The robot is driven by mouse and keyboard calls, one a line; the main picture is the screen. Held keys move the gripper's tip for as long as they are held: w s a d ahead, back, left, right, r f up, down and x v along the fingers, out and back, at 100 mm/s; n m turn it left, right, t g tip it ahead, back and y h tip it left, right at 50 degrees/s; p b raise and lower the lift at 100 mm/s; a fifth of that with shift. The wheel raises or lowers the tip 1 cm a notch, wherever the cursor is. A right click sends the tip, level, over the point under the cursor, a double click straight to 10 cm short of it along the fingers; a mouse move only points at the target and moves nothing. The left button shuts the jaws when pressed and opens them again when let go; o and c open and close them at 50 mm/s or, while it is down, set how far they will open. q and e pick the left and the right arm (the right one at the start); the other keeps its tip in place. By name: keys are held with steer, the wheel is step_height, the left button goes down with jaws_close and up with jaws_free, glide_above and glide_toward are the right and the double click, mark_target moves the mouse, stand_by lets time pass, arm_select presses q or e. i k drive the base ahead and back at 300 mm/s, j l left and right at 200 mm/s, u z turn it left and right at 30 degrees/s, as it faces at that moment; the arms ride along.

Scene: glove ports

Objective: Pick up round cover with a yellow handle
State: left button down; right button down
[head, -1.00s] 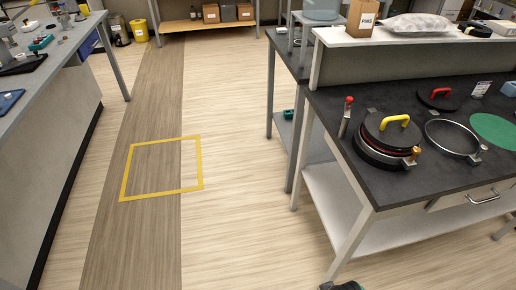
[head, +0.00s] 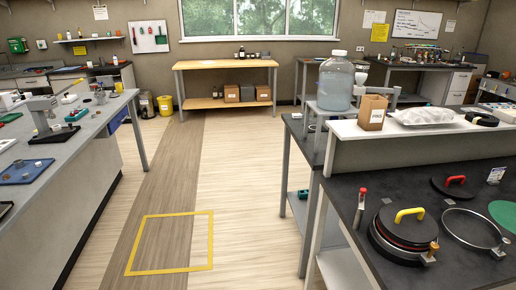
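The round cover with a yellow handle (head: 408,225) is a dark disc on the black-topped bench at the right of the head view. Its yellow arched handle (head: 409,214) stands up from its top. It sits on a round metal port ring with an orange-tipped clamp (head: 432,250) at its front right. A second dark cover with a red handle (head: 455,183) lies behind it to the right. An empty metal ring (head: 471,229) is beside it. Neither of my grippers is in view.
A red-topped tool (head: 360,207) stands left of the cover. A raised white shelf (head: 350,130) behind holds a box and a bag. A grey bench (head: 60,150) runs along the left. The floor between, with a yellow taped square (head: 210,240), is clear.

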mark_target(408, 224)
steer(key=z, duration=1.25)
